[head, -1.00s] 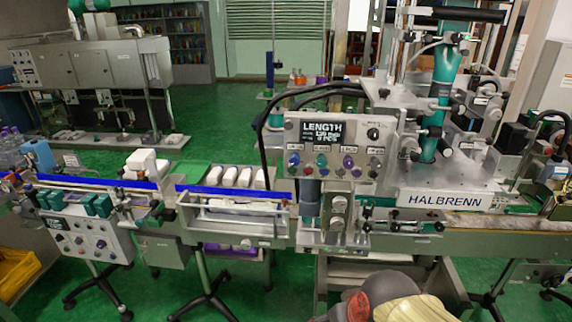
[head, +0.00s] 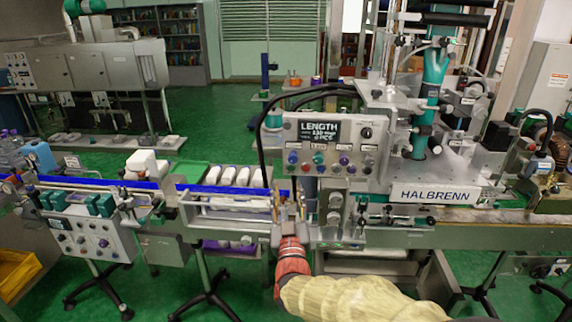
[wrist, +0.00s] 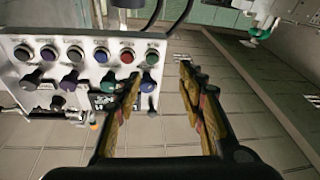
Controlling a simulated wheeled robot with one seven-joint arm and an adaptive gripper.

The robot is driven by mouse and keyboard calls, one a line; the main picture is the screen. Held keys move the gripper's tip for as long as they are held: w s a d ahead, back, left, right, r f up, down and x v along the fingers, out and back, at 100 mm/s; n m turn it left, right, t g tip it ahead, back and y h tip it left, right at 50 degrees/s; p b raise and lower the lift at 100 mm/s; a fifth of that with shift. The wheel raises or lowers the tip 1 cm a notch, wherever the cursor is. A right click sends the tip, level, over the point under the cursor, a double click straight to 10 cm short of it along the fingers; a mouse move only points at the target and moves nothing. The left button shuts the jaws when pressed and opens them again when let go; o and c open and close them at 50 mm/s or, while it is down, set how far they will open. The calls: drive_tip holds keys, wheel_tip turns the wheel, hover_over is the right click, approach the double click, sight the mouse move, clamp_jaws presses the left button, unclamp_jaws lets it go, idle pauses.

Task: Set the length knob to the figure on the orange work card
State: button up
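The grey control panel (head: 330,145) carries a dark display (head: 320,131) reading LENGTH, with smaller figures I cannot read surely. A black knob (head: 366,132) sits right of the display, and rows of coloured buttons and knobs (head: 318,158) lie below. I cannot tell which is the length knob. In the wrist view the panel (wrist: 20,88) is at upper left, with several coloured knobs (wrist: 110,84). My gripper (head: 290,212) is open and empty, below the panel's lower left; its fingers (wrist: 161,95) are apart, right of the knobs. I make out no orange work card.
Black cables (head: 263,135) loop around the panel's left side. The HALBRENN plate (head: 434,194) is further right.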

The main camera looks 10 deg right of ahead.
sight(293, 160)
drive_tip(key=shift+t+h, duration=0.7)
drive_tip(key=w+d+r, duration=0.1)
drive_tip(key=w+r, duration=0.1)
drive_tip(key=w+d+r, duration=0.1)
drive_tip(key=r, duration=0.1)
drive_tip(key=w+r+b, duration=0.1)
drive_tip(key=w+r, duration=0.1)
drive_tip(key=shift+w+d+r, duration=0.25)
drive_tip(key=shift+w+d, duration=0.1)
drive_tip(key=shift+d, duration=0.05)
clamp_jaws()
